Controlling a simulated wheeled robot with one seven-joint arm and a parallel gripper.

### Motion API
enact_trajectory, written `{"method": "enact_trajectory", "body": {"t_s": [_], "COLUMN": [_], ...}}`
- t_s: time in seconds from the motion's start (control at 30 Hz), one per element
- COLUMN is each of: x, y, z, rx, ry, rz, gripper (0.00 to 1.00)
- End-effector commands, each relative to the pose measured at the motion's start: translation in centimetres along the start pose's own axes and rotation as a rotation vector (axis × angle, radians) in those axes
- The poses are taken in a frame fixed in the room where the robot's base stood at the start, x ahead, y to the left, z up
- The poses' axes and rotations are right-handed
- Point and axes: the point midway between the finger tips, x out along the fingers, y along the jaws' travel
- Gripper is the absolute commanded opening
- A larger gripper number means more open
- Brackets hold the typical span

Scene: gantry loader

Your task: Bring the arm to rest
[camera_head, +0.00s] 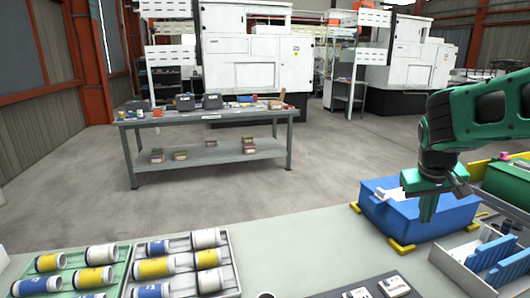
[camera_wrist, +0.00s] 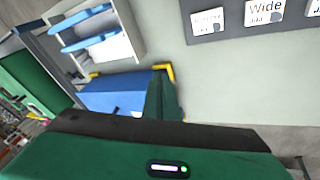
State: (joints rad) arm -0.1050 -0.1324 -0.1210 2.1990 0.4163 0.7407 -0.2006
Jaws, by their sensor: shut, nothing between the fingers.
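My green gripper (camera_head: 428,208) hangs at the right in the head view, over the front edge of a blue bin. Its fingers are together, with nothing between them. In the wrist view the fingers (camera_wrist: 162,97) show as one dark green block pointing toward the blue bin and the grey bench. My green arm comes in from the right edge in the head view. Whether the fingertips touch the bin cannot be told.
The blue bin (camera_head: 385,220) sits between yellow corner stops. Beside it are a white rack with blue dividers (camera_head: 490,255) and a green bin (camera_head: 508,180). Trays of cylinders (camera_head: 205,262) stand at left. The bench middle (camera_head: 300,250) is clear. A grey table (camera_head: 210,117) stands beyond.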

Motion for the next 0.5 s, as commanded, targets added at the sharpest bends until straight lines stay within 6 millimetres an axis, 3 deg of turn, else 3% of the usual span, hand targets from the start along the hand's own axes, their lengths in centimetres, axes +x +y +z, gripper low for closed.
{"method": "enact_trajectory", "body": {"t_s": [0.03, 0.1, 0.3, 0.4, 0.5], "x": [-0.1, -0.1, -0.7, -0.9, -1.1], "y": [1.6, 3.0, 4.0, 3.5, 3.1], "z": [3.1, 7.5, 19.0, 22.8, 25.2], "rx": [0.053, 0.123, 0.295, 0.352, 0.388], "ry": [-0.040, -0.101, -0.256, -0.309, -0.342], "rz": [-0.017, -0.046, -0.131, -0.164, -0.185], "gripper": [0.00, 0.00, 0.00, 0.00, 0.00]}}
